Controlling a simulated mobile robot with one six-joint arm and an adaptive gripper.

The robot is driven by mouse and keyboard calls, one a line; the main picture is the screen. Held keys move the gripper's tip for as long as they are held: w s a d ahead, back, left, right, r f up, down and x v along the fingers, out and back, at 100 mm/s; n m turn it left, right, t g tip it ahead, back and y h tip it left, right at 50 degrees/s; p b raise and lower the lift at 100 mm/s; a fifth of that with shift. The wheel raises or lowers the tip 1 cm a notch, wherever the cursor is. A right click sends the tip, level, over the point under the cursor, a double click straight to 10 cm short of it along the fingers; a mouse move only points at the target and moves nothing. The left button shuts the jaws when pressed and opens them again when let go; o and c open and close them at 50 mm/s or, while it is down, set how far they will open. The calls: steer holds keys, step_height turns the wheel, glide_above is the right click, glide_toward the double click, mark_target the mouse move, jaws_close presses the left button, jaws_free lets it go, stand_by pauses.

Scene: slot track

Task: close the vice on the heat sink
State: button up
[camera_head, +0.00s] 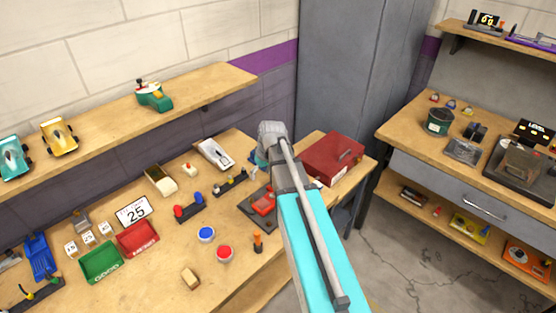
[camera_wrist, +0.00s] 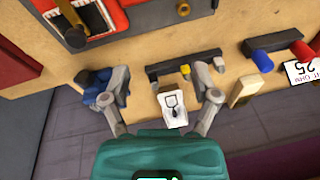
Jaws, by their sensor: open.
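My gripper (camera_wrist: 163,84) is open in the wrist view, its fingers spread wide with nothing held between them. A blue vice-like body (camera_wrist: 96,86) stands at the left finger, which overlaps it; I cannot tell if they touch. I cannot make out the heat sink or the gap between the vice jaws.
A red device (camera_head: 263,203) on a dark plate sits by my arm. A red toolbox (camera_head: 333,158) stands to the right. Coloured bins and caps occupy the bench's left and front.

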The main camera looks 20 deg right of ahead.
steer(key=w+d+r+t, duration=0.1)
steer(key=w+d, duration=0.3)
steer(key=d, duration=0.3)
steer(key=w+d+r+n+t+y+p, duration=0.1)
steer(key=w+d+r, duration=0.1)
steer(key=w+d, duration=0.2)
steer(key=d, duration=0.3)
steer(key=shift+d+n+p, duration=0.3)
steer(key=shift+d, duration=0.05)
steer(key=shift+w+f, duration=0.15)
steer(key=shift+f, duration=0.05)
steer(key=b+x, duration=1.2)
steer(key=x, duration=0.1)
steer(key=shift+w+f+b, duration=0.1)
steer(key=shift+f+b, duration=0.1)
steer(key=shift+b, duration=0.15)
